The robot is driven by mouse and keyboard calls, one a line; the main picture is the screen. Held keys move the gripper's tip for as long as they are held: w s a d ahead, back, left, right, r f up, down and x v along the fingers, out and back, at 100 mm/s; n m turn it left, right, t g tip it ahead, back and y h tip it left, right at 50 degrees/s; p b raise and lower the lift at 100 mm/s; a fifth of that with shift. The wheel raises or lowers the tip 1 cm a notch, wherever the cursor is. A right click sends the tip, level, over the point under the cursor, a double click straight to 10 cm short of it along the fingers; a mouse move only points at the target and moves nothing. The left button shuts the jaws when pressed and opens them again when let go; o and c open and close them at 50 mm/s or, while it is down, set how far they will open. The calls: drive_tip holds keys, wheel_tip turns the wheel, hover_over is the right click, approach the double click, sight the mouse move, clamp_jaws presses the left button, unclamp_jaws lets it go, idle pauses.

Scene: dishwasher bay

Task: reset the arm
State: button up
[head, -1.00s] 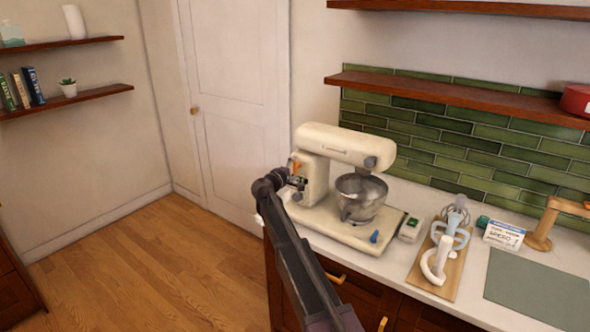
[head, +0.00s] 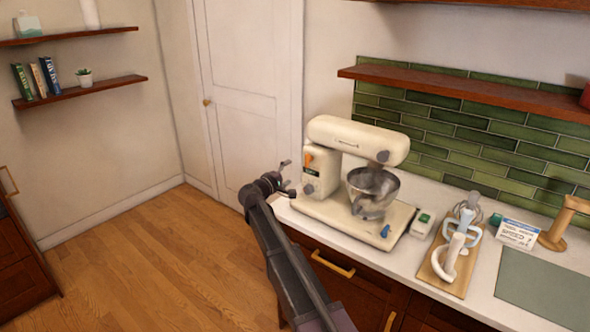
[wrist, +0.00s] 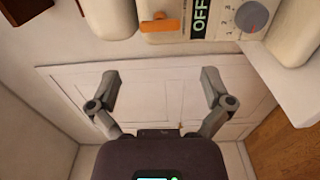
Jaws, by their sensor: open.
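My gripper (head: 285,178) is at the end of my dark arm, just left of the stand mixer and beyond the counter's left end. In the wrist view my gripper (wrist: 160,90) shows two fingers spread wide with nothing between them. The cream stand mixer (head: 345,134) stands on the counter with a metal bowl (head: 371,190) under its head. In the wrist view the mixer's side (wrist: 215,22) shows an orange lever (wrist: 160,25), a label reading OFF and a grey dial (wrist: 252,17). A gap shows between my fingers and the mixer.
The white counter (head: 402,255) holds a wooden board (head: 436,263) with mixer attachments, a small green-topped box (head: 422,225), a printed card (head: 517,234) and a grey-green mat (head: 545,281). A white door (head: 245,90) stands behind. The wooden floor (head: 150,265) at left is clear.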

drive_tip(key=shift+s+a, duration=0.3)
drive_tip(key=shift+s, duration=0.15)
drive_tip(key=s+d+f+m+g+y, duration=0.1)
drive_tip(key=s+d+f+m+g, duration=0.4)
drive_tip(key=s+d, duration=0.45)
drive_tip(key=s+d+f+m+g+y, duration=0.2)
drive_tip(key=s+d+f+g, duration=0.3)
drive_tip(key=s+d+f, duration=0.4)
drive_tip(key=s+d+f+m+g+y, duration=0.1)
drive_tip(key=s+y, duration=0.3)
drive_tip(key=s, duration=0.5)
drive_tip(key=s+d+f+m+g+y, duration=0.1)
drive_tip(key=s+f+m+g+y, duration=0.1)
drive_tip(key=s, duration=0.8)
drive_tip(key=shift+s+d+f+g+y, duration=0.15)
drive_tip(key=shift+d+f+g+y, duration=0.15)
drive_tip(key=shift+f+g+y, duration=0.5)
